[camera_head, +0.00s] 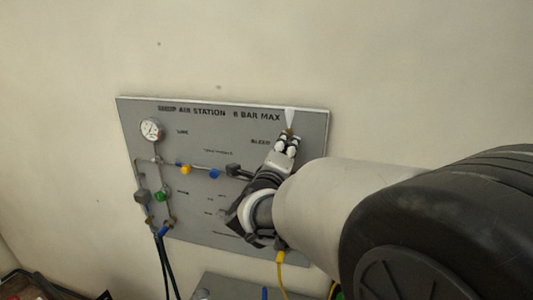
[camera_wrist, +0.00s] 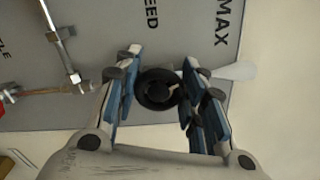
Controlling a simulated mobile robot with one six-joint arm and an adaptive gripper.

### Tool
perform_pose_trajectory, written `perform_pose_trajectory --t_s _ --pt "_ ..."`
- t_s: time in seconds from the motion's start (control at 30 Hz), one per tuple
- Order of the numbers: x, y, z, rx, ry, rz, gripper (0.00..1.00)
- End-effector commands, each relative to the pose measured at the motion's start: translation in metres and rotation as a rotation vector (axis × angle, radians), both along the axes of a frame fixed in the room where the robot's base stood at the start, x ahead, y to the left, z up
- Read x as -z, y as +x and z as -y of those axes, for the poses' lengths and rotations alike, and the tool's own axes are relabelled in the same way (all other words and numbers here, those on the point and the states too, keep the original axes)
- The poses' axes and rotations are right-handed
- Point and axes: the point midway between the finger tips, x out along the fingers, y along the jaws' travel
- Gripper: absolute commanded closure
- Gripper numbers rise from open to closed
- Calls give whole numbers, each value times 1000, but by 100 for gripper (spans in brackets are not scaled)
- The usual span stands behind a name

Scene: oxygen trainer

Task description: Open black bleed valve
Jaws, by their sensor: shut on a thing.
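The black bleed valve (camera_wrist: 157,89) is a round black knob on the grey panel (camera_wrist: 215,12), below the partly visible "BLEED" label in the wrist view. My gripper (camera_wrist: 160,92) is around it, with blue-padded fingers on either side, and is shut on it. The exact finger contact is hard to see. In the head view my gripper (camera_head: 286,145) is at the panel's upper right, and the knob is hidden behind it. A pale cone-shaped outlet (camera_wrist: 236,71) sticks out to the right of the knob; it also shows in the head view (camera_head: 289,118).
The panel carries a round gauge (camera_head: 152,129), a yellow valve (camera_head: 185,168), a blue valve (camera_head: 214,174) and a green valve (camera_head: 160,196) left of my arm. Dark hoses (camera_head: 165,265) hang below. A metal pipe (camera_wrist: 62,45) runs left of my fingers.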

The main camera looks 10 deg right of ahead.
Motion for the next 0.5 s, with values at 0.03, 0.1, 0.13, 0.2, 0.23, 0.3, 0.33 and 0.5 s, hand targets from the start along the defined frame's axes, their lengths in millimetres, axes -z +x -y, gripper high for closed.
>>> perform_pose_trajectory --t_s 0.03,0.1,0.13,0.2,0.23,0.3,0.33,0.5 --pt "2 0 0 0 -41 -18 86" --pt "2 0 0 0 -102 -44 86" --pt "2 0 0 0 -129 -56 86" --pt "2 0 -1 -1 -189 -81 86" --pt "2 0 -1 -1 -216 -92 86" --pt "2 0 -1 -1 -277 -118 86" --pt "2 0 -1 -1 -304 -129 86" --pt "3 0 0 0 -452 -194 86"
